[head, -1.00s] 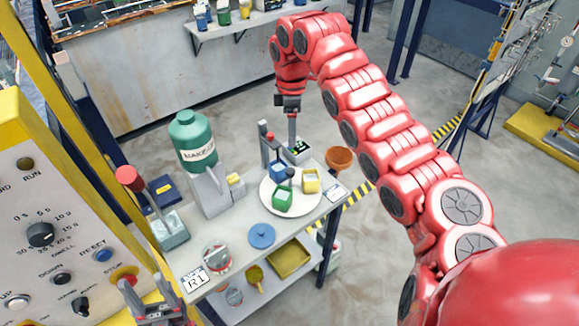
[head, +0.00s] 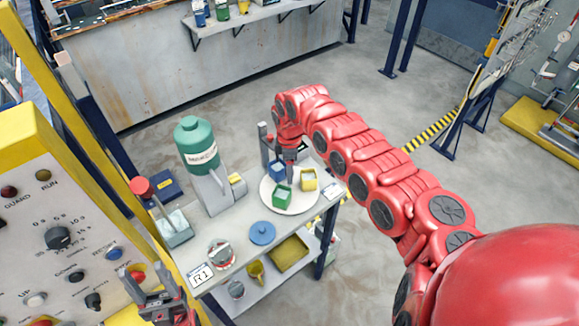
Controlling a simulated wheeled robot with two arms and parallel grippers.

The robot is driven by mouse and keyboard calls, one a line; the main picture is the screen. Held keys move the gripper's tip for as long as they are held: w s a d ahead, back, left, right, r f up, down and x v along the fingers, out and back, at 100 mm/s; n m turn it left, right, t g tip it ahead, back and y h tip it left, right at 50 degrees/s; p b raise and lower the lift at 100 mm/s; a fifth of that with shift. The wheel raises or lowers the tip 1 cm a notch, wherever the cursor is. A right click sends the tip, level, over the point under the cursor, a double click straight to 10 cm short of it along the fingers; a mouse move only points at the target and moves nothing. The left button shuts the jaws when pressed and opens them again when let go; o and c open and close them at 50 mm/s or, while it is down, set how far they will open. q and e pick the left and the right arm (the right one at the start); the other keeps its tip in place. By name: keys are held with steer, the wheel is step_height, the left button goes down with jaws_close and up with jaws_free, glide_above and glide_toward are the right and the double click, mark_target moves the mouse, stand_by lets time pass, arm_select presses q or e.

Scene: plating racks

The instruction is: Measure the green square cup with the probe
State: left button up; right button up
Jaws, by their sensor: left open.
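The green square cup (head: 282,196) stands on a round white plate (head: 279,208) on the grey bench, with a blue square cup (head: 276,170) behind it and a yellow one (head: 308,181) to its right. My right gripper (head: 290,157) is low over the plate, just behind and above the green cup. A dark slim part points down beneath it; I cannot tell whether this is the probe or a finger, nor whether the jaws are shut. My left gripper (head: 152,286) is open and empty at the lower left, away from the cups.
A dark upright stand (head: 264,146) is behind the cups. The control panel (head: 60,235) fills the left side.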

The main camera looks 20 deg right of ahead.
jaws_close()
stand_by(1.4)
